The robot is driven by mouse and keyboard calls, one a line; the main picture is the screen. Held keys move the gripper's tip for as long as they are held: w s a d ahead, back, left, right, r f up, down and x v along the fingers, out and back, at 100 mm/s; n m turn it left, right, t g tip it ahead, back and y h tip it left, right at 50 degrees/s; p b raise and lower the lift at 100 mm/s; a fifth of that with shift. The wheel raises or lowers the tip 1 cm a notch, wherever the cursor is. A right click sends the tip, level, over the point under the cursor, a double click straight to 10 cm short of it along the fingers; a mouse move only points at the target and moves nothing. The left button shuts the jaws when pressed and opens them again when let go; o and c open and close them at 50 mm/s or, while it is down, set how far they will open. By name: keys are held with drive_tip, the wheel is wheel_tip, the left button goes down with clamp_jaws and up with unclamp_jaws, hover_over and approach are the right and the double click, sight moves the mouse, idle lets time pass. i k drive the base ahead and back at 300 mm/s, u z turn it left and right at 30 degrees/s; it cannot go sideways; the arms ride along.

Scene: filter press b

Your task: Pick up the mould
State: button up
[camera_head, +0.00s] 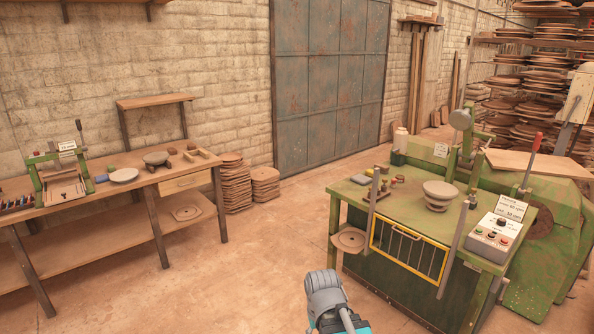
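A grey, round, stepped piece like a mould (440,192) stands on the green press table (405,217) at the right. Grey and teal links of my own arm show at the bottom middle, in front of the green table and apart from both pieces. My gripper's fingers are not in view.
A yellow-framed guard (408,251) and upright grey bars edge the table's front. A control box (494,238) stands at its right. The wooden bench (120,191) holds a white plate (124,175) and small tools. The floor between bench and press is clear.

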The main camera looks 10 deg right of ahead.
sight(439, 191)
drive_tip(key=z, duration=0.45)
drive_tip(key=i, duration=1.2)
drive_tip(key=z, duration=0.35)
drive_tip(key=k, duration=0.95)
drive_tip(key=z, duration=0.15)
drive_tip(key=i, duration=0.9)
